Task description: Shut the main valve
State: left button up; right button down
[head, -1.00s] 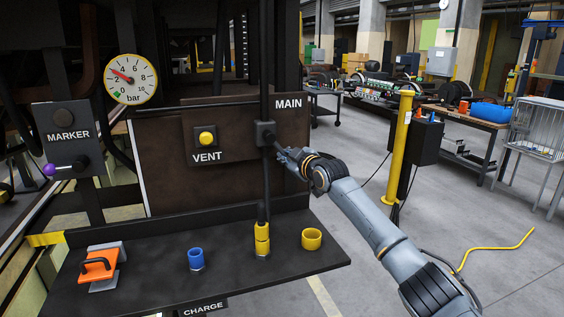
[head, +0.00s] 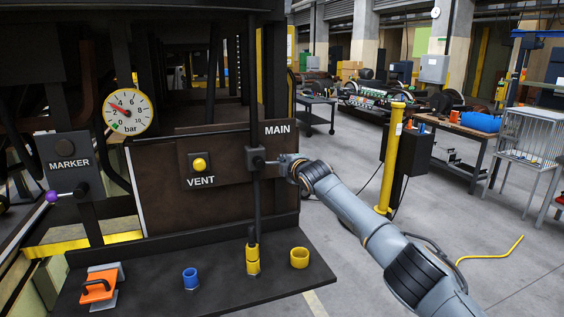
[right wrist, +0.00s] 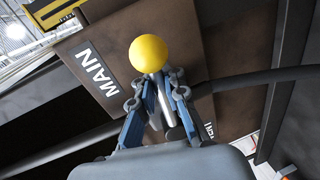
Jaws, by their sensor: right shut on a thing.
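The main valve (head: 255,158) is a dark block on the vertical black pipe, below and left of the white MAIN label (head: 277,129). A short lever (head: 272,162) sticks out from it to the right, roughly level. My right gripper (head: 284,161) is at the lever's outer end. In the right wrist view, the right gripper (right wrist: 158,97) is shut around the metal lever, with its yellow ball knob (right wrist: 148,54) beyond the fingertips. My left gripper is not in view.
Left of the valve are the yellow VENT button (head: 199,165), the gauge (head: 127,113) and the MARKER box (head: 69,165). A dark shelf (head: 215,283) below holds a blue cup, yellow fittings and an orange-handled piece. A yellow post (head: 391,155) stands to the right.

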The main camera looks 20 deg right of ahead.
jog(key=shift+n+p, duration=0.3)
dwell(0.4)
jog(key=c, duration=1.5)
grip_release()
jog(key=shift+s+r, duration=0.1)
jog(key=shift+o, duration=0.5)
jog(key=shift+s+r, duration=0.15)
jog(key=shift+r, duration=0.1)
jog(key=s+r, duration=0.2)
jog(key=s, duration=0.9)
jog(key=shift+s+d+r, duration=0.2)
jog(key=shift+s, duration=0.2)
